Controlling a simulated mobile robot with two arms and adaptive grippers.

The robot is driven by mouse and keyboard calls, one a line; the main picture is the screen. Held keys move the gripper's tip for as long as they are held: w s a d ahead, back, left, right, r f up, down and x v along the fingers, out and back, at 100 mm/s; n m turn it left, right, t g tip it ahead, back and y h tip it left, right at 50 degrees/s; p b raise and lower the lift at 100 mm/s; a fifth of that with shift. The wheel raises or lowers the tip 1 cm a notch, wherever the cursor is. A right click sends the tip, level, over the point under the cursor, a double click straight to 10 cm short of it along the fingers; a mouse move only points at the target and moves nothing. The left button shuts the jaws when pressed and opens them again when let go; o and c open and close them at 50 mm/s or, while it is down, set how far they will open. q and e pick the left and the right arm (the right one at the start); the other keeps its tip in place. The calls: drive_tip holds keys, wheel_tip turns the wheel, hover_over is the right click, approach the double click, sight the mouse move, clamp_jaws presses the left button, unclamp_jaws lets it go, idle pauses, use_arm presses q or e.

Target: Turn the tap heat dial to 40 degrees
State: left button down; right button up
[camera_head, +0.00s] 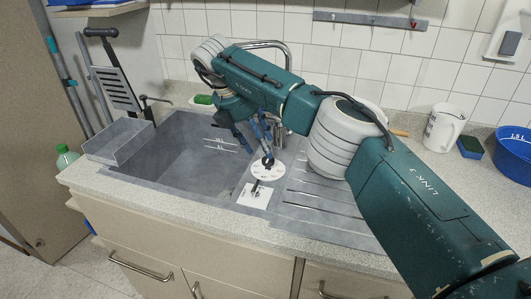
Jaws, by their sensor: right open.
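The heat dial (266,171) is a small round white disc with dark marks and a dark knob on it, at the right edge of the sink. Its figures are too small to read. My right gripper (262,143) hangs just above and behind the dial, open, with its blue fingers pointing down towards the knob. I cannot tell whether a finger touches the knob. The chrome tap (265,43) arches behind my right arm, which hides most of it. My left gripper is not in view.
A white card (254,196) lies in front of the dial. The grey sink basin (185,150) is left of it, the ribbed drainboard (315,205) right. A white jug (443,128), a sponge (470,147) and a blue bowl (515,155) stand at the right. A grey tray (118,142) sits at the left.

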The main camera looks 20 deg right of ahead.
drive_tip(key=v, duration=0.6)
drive_tip(key=shift+r, duration=0.3)
